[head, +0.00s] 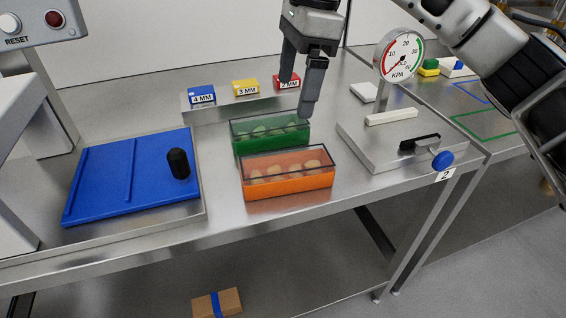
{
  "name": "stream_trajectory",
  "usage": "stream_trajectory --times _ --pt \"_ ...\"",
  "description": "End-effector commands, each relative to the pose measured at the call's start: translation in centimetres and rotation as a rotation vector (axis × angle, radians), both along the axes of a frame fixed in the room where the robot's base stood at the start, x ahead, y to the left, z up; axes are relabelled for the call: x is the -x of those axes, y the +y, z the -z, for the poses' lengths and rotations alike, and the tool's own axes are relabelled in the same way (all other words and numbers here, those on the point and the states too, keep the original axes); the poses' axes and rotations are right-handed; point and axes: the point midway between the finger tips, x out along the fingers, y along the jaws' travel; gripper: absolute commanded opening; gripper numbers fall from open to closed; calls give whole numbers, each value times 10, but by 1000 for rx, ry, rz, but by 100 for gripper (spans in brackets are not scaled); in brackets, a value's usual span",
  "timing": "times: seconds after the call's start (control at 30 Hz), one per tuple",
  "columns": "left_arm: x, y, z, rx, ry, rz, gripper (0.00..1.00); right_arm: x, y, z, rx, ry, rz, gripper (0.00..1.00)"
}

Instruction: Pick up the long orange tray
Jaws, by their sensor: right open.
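The long orange tray (288,187) stands on the metal table near its front edge, with several round filled pasta pieces inside under what looks like a clear cover. A similar green tray (243,145) stands just behind it, also holding pasta pieces. My right gripper (298,95) points down above and behind the green tray, with its fingers apart and nothing between them. It is apart from the orange tray. My left gripper is not in view.
A blue board (105,185) with a black knob (178,163) lies to the left. A metal device (375,148) with a dial gauge (403,57) stands to the right. Blue, yellow and red labelled blocks (245,88) sit on a ledge behind. A cardboard box (217,303) is below.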

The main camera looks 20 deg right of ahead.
Motion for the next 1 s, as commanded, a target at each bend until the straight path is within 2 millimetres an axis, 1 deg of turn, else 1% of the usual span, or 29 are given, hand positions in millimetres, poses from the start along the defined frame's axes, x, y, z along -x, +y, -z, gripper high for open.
stream_trajectory --times 0.07,0.13,0.4,0.5,0.6,0.77,1.0 --pt "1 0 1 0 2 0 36 -1 -5 3 27 -7 5 91" --pt "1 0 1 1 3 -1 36 -1 -4 13 31 -6 5 91" --pt "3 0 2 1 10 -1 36 -1 4 71 26 -4 5 91" --pt "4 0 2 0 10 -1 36 -1 7 87 26 -5 5 91" --pt "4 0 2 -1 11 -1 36 -2 9 97 25 -7 5 91" --pt "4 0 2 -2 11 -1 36 -2 9 106 23 -7 5 91" --pt "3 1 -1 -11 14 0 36 -3 8 141 24 -5 5 91"
